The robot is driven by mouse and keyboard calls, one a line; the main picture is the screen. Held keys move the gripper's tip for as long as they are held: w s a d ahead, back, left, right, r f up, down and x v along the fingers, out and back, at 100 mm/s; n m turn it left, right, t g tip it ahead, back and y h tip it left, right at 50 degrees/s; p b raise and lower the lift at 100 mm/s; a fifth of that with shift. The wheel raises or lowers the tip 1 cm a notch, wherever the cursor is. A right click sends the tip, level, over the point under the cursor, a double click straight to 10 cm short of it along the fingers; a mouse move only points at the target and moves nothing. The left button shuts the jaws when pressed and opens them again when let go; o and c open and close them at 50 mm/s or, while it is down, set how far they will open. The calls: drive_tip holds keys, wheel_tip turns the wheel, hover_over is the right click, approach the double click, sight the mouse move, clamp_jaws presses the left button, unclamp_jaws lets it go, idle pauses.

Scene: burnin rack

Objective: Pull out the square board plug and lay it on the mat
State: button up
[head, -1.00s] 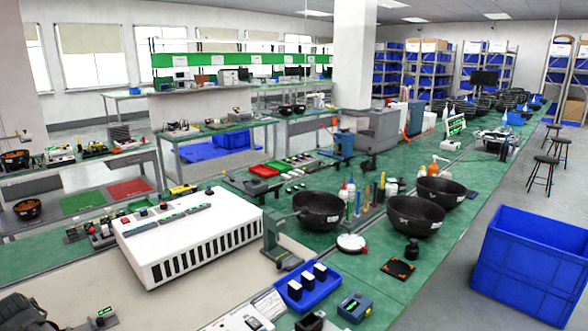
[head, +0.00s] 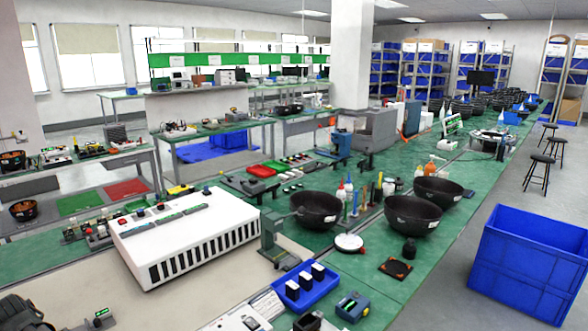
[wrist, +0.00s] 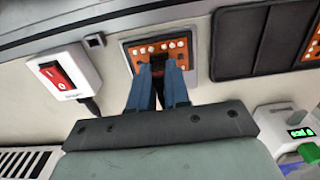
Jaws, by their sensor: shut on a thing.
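In the wrist view, my gripper (wrist: 157,72) has its two blue fingers close together at an orange board (wrist: 174,47) with several pale round parts. It is shut on a small dark piece between the fingertips, which I take to be the square board plug (wrist: 157,62). The fingers hide most of the plug, so I cannot tell whether it is still seated in the board. Dark flat panels (wrist: 238,45) lie to the right of the board. I cannot tell whether one of them is the mat. My gripper is not clearly visible in the head view.
In the wrist view, a white box with a red switch (wrist: 55,75) stands left of my gripper. A device with a green display (wrist: 300,133) is at the right. The head view shows a white slotted unit (head: 185,240) and a blue tray (head: 318,293) on the bench.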

clamp_jaws()
drive_tip(key=shift+r, duration=0.1)
drive_tip(key=shift+r, duration=2.9)
drive_tip(key=w+r, duration=0.2)
drive_tip(key=w, duration=1)
drive_tip(key=shift+a+f, duration=0.2)
drive_tip(key=shift+f, duration=2.15)
drive_tip(key=shift+a+f, duration=0.2)
drive_tip(key=shift+f, duration=2.1)
drive_tip(key=shift+f, duration=0.55)
